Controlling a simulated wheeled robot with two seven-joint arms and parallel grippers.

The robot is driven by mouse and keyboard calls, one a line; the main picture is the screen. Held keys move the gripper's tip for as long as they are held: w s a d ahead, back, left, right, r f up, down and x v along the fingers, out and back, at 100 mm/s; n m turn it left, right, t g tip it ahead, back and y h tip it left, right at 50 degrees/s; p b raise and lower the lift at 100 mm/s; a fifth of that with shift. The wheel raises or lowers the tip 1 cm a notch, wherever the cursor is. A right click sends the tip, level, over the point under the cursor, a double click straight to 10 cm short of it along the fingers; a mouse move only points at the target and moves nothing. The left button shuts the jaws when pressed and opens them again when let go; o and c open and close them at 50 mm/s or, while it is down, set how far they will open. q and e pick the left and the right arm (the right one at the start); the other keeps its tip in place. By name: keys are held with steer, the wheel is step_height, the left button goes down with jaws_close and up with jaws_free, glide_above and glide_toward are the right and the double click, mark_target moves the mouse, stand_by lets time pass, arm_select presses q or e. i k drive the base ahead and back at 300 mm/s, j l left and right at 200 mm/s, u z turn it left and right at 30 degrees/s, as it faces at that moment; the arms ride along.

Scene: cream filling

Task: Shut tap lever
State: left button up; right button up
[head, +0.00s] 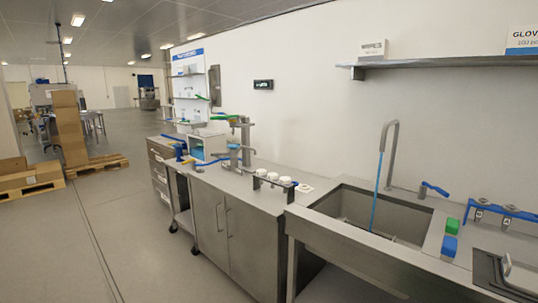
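A tall grey tap (392,150) with a hooked spout stands behind the sink (330,208) on the right side. A thin blue stream (376,192) runs straight down from the spout into the basin. A blue tap lever (436,189) sits on a short grey base to the right of the tap, at the back of the counter. It points to the right and slightly down. Neither of my grippers shows in the head view, and nothing touches the lever.
Green (452,226) and blue (449,246) blocks lie right of the sink. A blue rack (500,211) stands behind them. A wall shelf (440,62) hangs above. Left along the counter are white cups (272,176) and a filling device (234,155). Open floor (150,240) lies at left.

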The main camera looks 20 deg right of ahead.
mark_target(439, 190)
steer(key=z, duration=2)
